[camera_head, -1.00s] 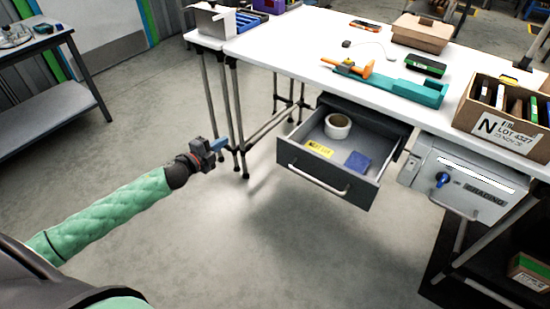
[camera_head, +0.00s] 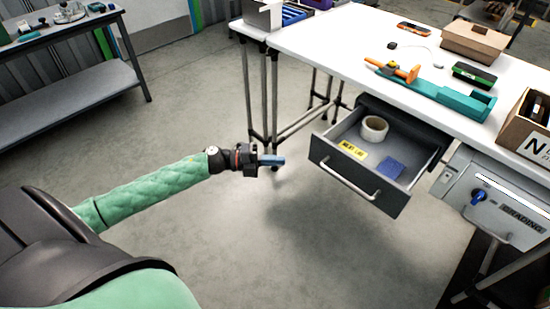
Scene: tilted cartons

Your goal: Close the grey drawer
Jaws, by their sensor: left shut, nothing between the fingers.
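The grey drawer (camera_head: 352,177) hangs under the white table and stands pulled out toward me, with a light bar handle on its front. Inside it lie a roll of white tape (camera_head: 374,128), a yellow label (camera_head: 352,150) and a blue flat item (camera_head: 391,168). My left gripper (camera_head: 272,160), with blue fingertips, is shut and empty. It is in the air to the left of the drawer front, apart from it. My right gripper is not in view.
The white table (camera_head: 340,42) carries a teal tray (camera_head: 440,97) with an orange-handled tool, and cardboard boxes. A grey box with a blue knob (camera_head: 490,195) hangs right of the drawer. Table legs stand behind my left gripper. The floor before the drawer is clear.

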